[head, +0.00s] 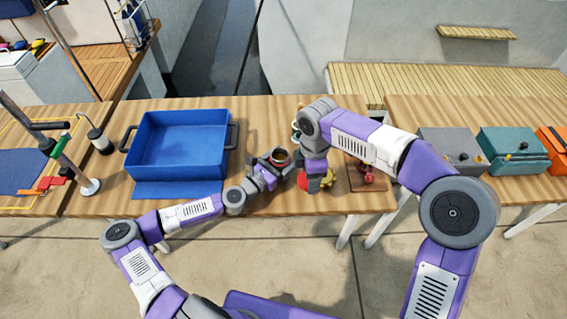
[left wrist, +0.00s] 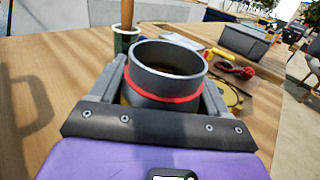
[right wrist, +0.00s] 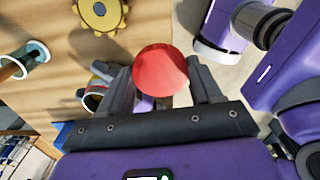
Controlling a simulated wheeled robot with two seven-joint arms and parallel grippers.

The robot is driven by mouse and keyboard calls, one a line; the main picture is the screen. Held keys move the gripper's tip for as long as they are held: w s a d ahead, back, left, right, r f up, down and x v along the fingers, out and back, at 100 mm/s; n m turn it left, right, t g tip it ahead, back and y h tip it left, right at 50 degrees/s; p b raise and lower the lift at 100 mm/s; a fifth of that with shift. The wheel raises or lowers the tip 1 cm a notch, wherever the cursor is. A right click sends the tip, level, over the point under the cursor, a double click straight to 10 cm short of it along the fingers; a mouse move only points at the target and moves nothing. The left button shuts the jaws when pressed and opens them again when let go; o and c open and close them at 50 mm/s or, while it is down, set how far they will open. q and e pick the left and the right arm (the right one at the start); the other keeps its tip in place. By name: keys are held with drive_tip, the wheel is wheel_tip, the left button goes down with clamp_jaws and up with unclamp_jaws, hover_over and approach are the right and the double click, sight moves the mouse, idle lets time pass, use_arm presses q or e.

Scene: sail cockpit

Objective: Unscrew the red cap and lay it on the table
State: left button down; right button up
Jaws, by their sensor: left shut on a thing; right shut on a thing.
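A grey, open-topped jar with a red band (left wrist: 165,90) stands upright between the fingers of my left gripper (left wrist: 160,98), which is shut on it. The jar's open mouth shows in the head view (head: 280,157); I cannot tell whether its base touches the table. The round red cap (right wrist: 160,72) is off the jar, between the fingers of my right gripper (right wrist: 163,85), shut on it. In the head view the cap (head: 303,181) shows just right of the jar, partly hidden by my right gripper. The wooden table (head: 345,205) lies below both grippers.
A blue tray (head: 183,113) stands left of the jar. A yellow toothed disc (right wrist: 100,12) lies near the cap. A green cup with a brown stick (left wrist: 125,40) stands behind the jar. A red item (head: 369,178) lies on a brown board at right. The table's front edge is close.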

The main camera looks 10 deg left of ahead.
use_arm(q)
drive_tip(key=shift+f, duration=0.4)
drive_tip(key=shift+f, duration=0.1)
drive_tip(key=shift+c, duration=2.2)
unclamp_jaws()
drive_tip(key=shift+f, duration=0.2)
drive_tip(key=o, duration=0.4)
drive_tip(key=shift+r, duration=0.1)
drive_tip(key=shift+o, duration=0.2)
